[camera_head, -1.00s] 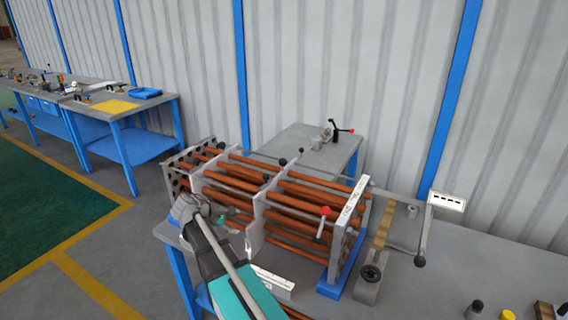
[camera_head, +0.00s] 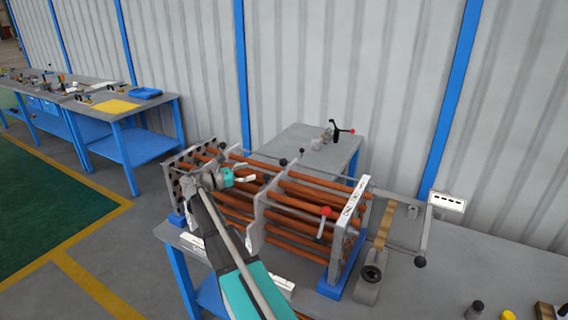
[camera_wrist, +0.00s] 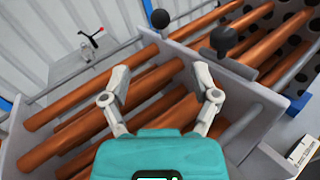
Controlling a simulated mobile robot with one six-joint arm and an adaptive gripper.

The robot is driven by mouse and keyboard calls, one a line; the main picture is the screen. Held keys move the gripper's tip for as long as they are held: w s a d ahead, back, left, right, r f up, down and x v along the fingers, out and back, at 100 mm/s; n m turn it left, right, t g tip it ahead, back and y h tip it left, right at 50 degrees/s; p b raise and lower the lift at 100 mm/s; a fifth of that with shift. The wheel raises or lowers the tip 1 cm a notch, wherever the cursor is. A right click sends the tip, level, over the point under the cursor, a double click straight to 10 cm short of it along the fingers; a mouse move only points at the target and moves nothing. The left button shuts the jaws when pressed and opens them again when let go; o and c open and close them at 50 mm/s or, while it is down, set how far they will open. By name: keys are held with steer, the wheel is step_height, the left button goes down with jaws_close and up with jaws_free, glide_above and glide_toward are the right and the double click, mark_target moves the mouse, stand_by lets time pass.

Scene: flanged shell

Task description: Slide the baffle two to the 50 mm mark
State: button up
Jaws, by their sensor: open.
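A shell frame holds several copper-coloured tubes (camera_head: 300,190) running through upright grey plates. A middle baffle plate (camera_head: 256,226) crosses the tubes; a second plate near the left end is mostly hidden behind my arm. In the wrist view, a grey plate (camera_wrist: 240,88) stands at the right finger, and another plate (camera_wrist: 22,148) is at the lower left. My gripper (camera_head: 243,179) is open and empty above the tubes, left of the middle plate; it also shows in the wrist view (camera_wrist: 160,72). I cannot tell which plate is baffle two, and no 50 mm mark is readable.
Black knobs (camera_wrist: 222,38) rise by the plate. A red-knobbed lever (camera_head: 325,212) stands at the tubes' front right. A white-labelled end plate (camera_head: 350,213) and a blue foot (camera_head: 332,287) are at the right. A small clamp (camera_head: 328,134) sits on the bench behind.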

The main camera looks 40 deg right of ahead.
mark_target(283, 162)
steer(key=s+d, duration=0.1)
steer(key=d, duration=0.8)
steer(key=s+d, duration=0.1)
steer(key=d, duration=0.3)
steer(key=shift+s+d, duration=0.3)
steer(key=shift+s, duration=0.05)
jaws_close()
stand_by(0.4)
